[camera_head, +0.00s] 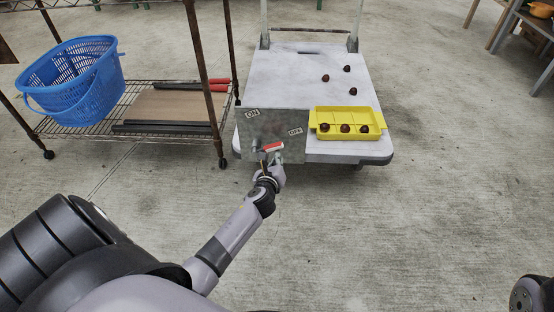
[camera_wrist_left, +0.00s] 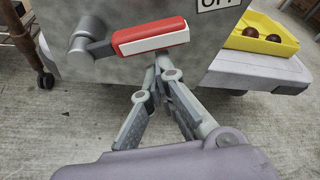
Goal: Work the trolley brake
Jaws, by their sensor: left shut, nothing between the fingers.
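The trolley (camera_head: 300,82) has a white deck and a grey metal plate (camera_head: 240,128) on its near left end. The plate carries an ON label (camera_head: 252,114) and an OFF label (camera_head: 295,131). The red-handled brake lever (camera_head: 272,147) points right from its pivot, tilted slightly up, on the OFF side. In the left wrist view the lever's red and white handle (camera_wrist_left: 150,38) lies just beyond my fingertips. My left gripper (camera_head: 266,167) is shut and empty, its tips (camera_wrist_left: 162,65) just below the handle; whether they touch it I cannot tell. My right gripper is out of view.
A yellow tray (camera_head: 345,113) with several dark chestnuts sits on the deck's near right, with loose ones (camera_head: 325,78) behind. A rusty wire rack (camera_head: 90,127) with a blue basket (camera_head: 72,75) stands left. The concrete floor to the right is clear.

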